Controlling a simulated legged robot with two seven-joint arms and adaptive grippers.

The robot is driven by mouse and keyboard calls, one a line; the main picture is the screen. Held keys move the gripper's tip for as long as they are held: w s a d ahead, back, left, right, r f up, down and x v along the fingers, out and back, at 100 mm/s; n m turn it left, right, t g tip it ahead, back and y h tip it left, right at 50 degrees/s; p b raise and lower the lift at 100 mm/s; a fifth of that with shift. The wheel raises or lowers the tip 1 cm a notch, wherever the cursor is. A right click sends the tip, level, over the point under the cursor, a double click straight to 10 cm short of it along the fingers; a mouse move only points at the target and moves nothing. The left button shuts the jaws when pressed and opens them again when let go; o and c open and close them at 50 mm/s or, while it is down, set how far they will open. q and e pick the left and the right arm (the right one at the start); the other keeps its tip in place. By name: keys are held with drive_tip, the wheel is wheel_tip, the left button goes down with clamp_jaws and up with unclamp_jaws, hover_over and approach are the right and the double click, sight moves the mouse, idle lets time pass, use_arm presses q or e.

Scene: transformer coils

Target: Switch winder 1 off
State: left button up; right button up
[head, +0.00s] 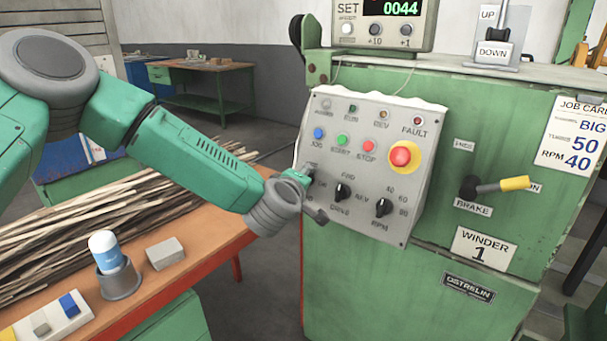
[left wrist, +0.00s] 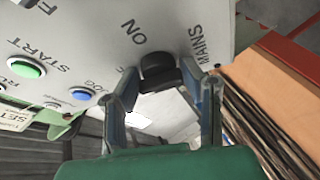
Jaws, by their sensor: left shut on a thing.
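Winder 1 (head: 450,290) is a green machine with a sloped grey control panel (head: 385,222). My left gripper (head: 312,192) is at the panel's left edge. In the left wrist view its fingers (left wrist: 163,82) are shut on a black mains knob (left wrist: 158,66), beside the printed words ON and MAINS. The knob's pointer direction cannot be told. The gripper hides this knob in the head view. The panel also has a black drive knob (head: 342,191), an RPM knob (head: 383,207) and a red stop button (head: 402,155). My right gripper is not in view.
A yellow-tipped brake lever (head: 514,184) sticks out right of the panel. A counter box (head: 378,25) reading 0044 sits above. On the left, a bench (head: 190,228) carries long strips, a glue stick in a cup (head: 119,280) and a grey block (head: 165,253).

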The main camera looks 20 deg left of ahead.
use_arm(q)
drive_tip(key=shift+a+f+n+g+p, duration=0.1)
drive_tip(key=shift+n+g+p, duration=0.2)
drive_tip(key=shift+n, duration=0.35)
drive_tip(key=shift+a+f+n+g+p, duration=0.1)
drive_tip(key=shift+n+g+p, duration=0.15)
drive_tip(key=shift+n, duration=0.4)
drive_tip(key=shift+f, duration=0.1)
drive_tip(key=o, duration=1.1)
drive_tip(key=shift+o, duration=0.3)
drive_tip(key=shift+a, duration=0.1)
drive_tip(key=shift+r, duration=0.2)
drive_tip(key=v, duration=1.2)
